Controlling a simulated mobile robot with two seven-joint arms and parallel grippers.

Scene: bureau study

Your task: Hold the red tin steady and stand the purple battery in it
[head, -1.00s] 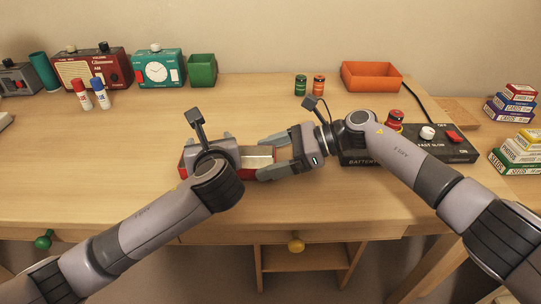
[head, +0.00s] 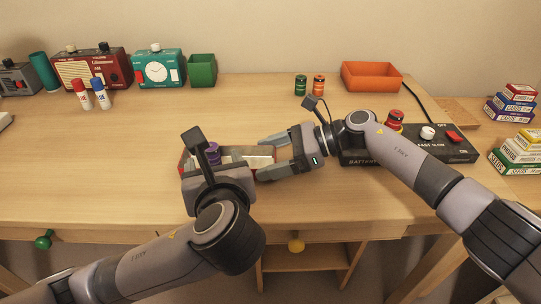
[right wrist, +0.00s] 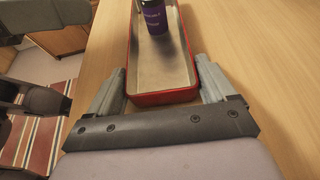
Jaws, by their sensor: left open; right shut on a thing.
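The red tin (head: 183,171) is an open, long box with a pale inside, lying on the desk; its near end shows in the right wrist view (right wrist: 165,97). My right gripper (head: 265,157) is shut on the tin's right end, a finger along each side. The purple battery (head: 213,152) is in the tin; in the right wrist view the battery (right wrist: 158,15) looks upright on the tin's floor, its top cut off by the frame. My left gripper (head: 212,170) is open by the tin's left part, on the battery's near side. Its bracket and body hide part of both.
Green (head: 300,85) and orange (head: 319,86) batteries stand behind. An orange tray (head: 372,76), green cup (head: 202,70) and radios line the back.

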